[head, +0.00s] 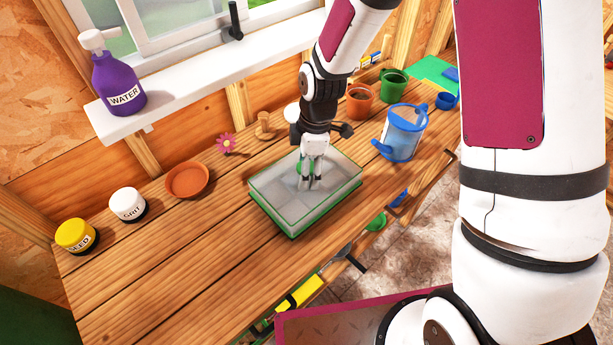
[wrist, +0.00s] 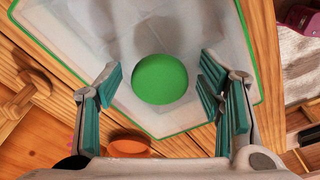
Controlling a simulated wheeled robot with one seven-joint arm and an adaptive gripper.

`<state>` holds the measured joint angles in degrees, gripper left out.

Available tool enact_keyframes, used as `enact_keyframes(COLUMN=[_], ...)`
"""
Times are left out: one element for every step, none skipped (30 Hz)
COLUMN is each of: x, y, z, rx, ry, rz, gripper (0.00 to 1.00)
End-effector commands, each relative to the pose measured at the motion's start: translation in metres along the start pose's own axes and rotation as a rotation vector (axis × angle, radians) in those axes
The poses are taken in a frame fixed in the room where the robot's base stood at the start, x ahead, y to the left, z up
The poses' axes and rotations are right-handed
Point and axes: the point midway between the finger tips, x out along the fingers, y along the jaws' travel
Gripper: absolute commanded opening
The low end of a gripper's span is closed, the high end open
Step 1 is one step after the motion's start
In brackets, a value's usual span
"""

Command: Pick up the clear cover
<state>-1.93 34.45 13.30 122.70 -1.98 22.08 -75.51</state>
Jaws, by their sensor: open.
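The clear cover (head: 333,190) is a see-through, box-like lid with a green rim, lying on the wooden bench below my gripper. It also fills much of the wrist view (wrist: 100,30). A round green knob (wrist: 160,79) stands on its top, between my fingers in the wrist view. My gripper (head: 308,184) points down over the cover and is open. In the wrist view its teal-padded fingers (wrist: 163,84) are on either side of the knob, with gaps showing. In the head view the fingers partly hide the knob, and I cannot tell what is beneath the cover.
A blue watering can (head: 400,135) and an orange pot (head: 360,100) stand right of the cover. A terracotta saucer (head: 188,181), a white grit jar (head: 127,205) and a yellow seed jar (head: 76,236) are to its left. The bench's front left is clear.

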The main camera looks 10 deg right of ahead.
Motion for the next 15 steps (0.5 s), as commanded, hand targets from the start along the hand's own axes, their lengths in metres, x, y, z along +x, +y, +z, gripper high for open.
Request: enact_keyframes(x=[-0.0001,-0.0001,-0.0002,-0.0002,-0.0002,-0.0002,-0.0003,-0.0003,-0.0003,-0.0003,-0.0002,-0.0002,-0.0001,-0.0001,-0.0001], y=[0.0003,0.0003,0.0002,0.0002,0.0002,0.0002,0.0002,0.0002,0.0001,0.0001,0.0001,0.0000,0.0000,0.0000,0.0000], z=[-0.0001,-0.0001,-0.0001,-0.0001,-0.0001,-0.0001,-0.0001,-0.0001,-0.0001,-0.0001,-0.0001,-0.0001,-0.0001,-0.0001,-0.0001], rx=[0.000,0.000,0.000,0.000,0.000,0.000,0.000,0.000,0.000,0.000,0.000,0.000,0.000,0.000,0.000], ry=[0.000,0.000,0.000,0.000,0.000,0.000,0.000,0.000,0.000,0.000,0.000,0.000,0.000,0.000,0.000], rz=[0.001,0.001,0.001,0.001,0.001,0.000,0.000,0.000,0.000,0.000,0.000,0.000,0.000,0.000,0.000], gripper=[0.61,0.61,0.61,0.61,0.57,0.48,0.41,0.34,0.25,0.18,0.12,0.07,0.07,0.07,0.07])
